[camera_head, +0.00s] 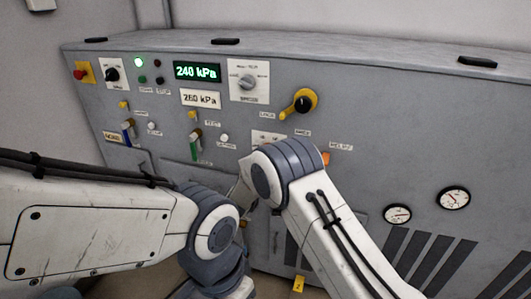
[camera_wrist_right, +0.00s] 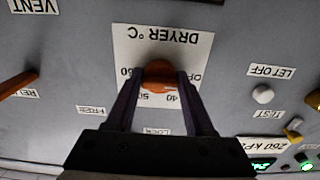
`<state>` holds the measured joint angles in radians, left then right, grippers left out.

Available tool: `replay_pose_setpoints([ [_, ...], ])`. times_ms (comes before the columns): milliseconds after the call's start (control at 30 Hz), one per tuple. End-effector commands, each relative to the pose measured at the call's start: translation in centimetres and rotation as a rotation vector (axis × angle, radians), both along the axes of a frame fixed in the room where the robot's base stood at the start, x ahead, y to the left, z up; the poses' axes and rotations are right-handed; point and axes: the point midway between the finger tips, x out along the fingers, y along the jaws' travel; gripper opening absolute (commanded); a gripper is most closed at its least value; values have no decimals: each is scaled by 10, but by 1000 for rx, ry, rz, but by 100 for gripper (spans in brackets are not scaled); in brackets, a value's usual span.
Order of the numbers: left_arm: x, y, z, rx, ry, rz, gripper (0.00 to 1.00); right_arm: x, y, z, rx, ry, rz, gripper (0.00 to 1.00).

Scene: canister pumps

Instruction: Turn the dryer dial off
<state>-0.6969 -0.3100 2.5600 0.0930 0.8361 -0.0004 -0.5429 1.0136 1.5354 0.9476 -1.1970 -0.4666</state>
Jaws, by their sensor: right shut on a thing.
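The dryer dial (camera_wrist_right: 158,73) is an orange knob on a white plate (camera_wrist_right: 130,40) marked DRYER °C, upside down in the right wrist view. Numbers such as 50 and 40 show around it, and an OFF mark is partly covered at its right. My right gripper (camera_wrist_right: 160,82) has a finger on each side of the dial and is shut on it. I cannot tell which mark the dial points to. In the head view my right arm hides the dial; only the top of its plate (camera_head: 268,137) shows. My left gripper is out of view.
Around the dial are a LET OFF button (camera_wrist_right: 263,93), an orange handle (camera_wrist_right: 18,84) and a yellow lever (camera_wrist_right: 293,133). In the head view a black-and-yellow rotary handle (camera_head: 301,102) and a pressure display (camera_head: 197,72) reading 240 kPa sit above. My left arm crosses the lower left.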

Motion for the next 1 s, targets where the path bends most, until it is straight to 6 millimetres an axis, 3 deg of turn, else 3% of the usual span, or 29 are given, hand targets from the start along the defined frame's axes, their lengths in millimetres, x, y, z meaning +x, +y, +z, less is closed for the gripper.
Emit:
replay_pose_setpoints([
  [500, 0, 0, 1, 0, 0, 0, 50, -1, 1, -3, -23, 12, 2, 0],
  [533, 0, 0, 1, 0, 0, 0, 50, -1, 1, -3, -23, 12, 2, 61],
  [600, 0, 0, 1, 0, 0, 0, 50, -1, 1, -2, -22, 11, 2, 82],
  [1000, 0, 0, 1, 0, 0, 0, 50, -6, 3, -1, -18, 8, 1, 82],
])
